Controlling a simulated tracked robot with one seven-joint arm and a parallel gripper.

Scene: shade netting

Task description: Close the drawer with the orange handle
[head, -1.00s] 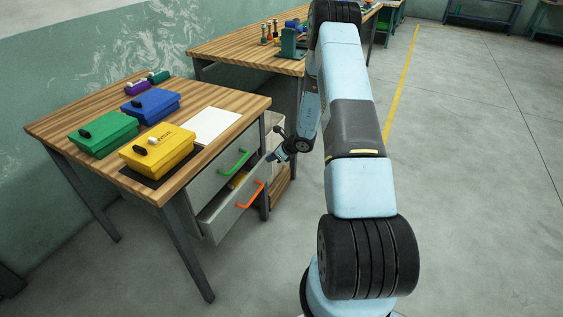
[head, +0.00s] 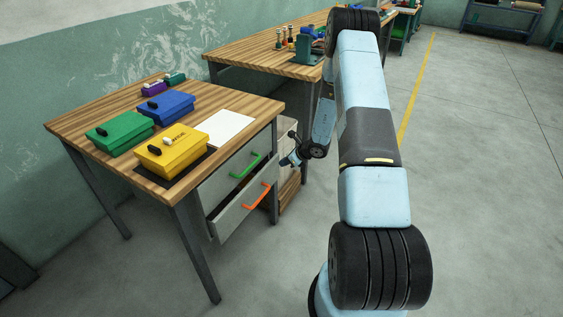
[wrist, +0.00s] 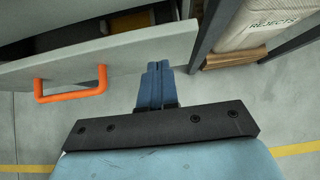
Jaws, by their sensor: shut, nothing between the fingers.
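The drawer (head: 236,216) with the orange handle (head: 257,197) stands partly open under the wooden table. In the wrist view its pale front (wrist: 120,55) crosses the upper left, with the orange handle (wrist: 70,92) on its outer face. Its dark interior holds something orange-yellow. My gripper (head: 286,162) is shut and empty, beyond the drawer's far end in the head view. In the wrist view my closed blue fingertips (wrist: 157,68) overlap the right end of the drawer front. I cannot tell whether they touch it.
A drawer with a green handle (head: 245,166) sits just above. A table leg (head: 275,172) stands close to the drawer's far end. The floor to the right is open.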

